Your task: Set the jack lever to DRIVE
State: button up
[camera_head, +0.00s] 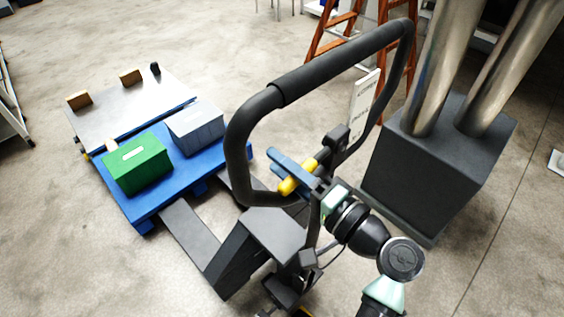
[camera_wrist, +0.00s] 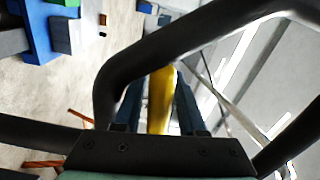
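The yellow jack lever (camera_head: 299,177) sits inside the black loop handle (camera_head: 337,65) of the pallet jack, near its lower part. My gripper (camera_head: 284,163) has its blue fingers at the lever, one on each side of it. In the wrist view the yellow lever (camera_wrist: 160,100) stands between the two dark blue fingers of my gripper (camera_wrist: 159,104). The fingers are apart, and a narrow gap shows at the lever's left side; contact on the right is unclear. The black handle (camera_wrist: 190,45) crosses in front of the fingertips. A white label plate (camera_head: 365,92) has text too small to read.
A blue pallet (camera_head: 145,208) on the jack's forks carries a green box (camera_head: 138,164) and a grey-blue box (camera_head: 195,129). A dark machine base with metal pipes (camera_head: 435,165) stands close at the right. An orange ladder (camera_head: 335,35) is behind.

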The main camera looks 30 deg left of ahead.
grip_shut()
dwell(1.5)
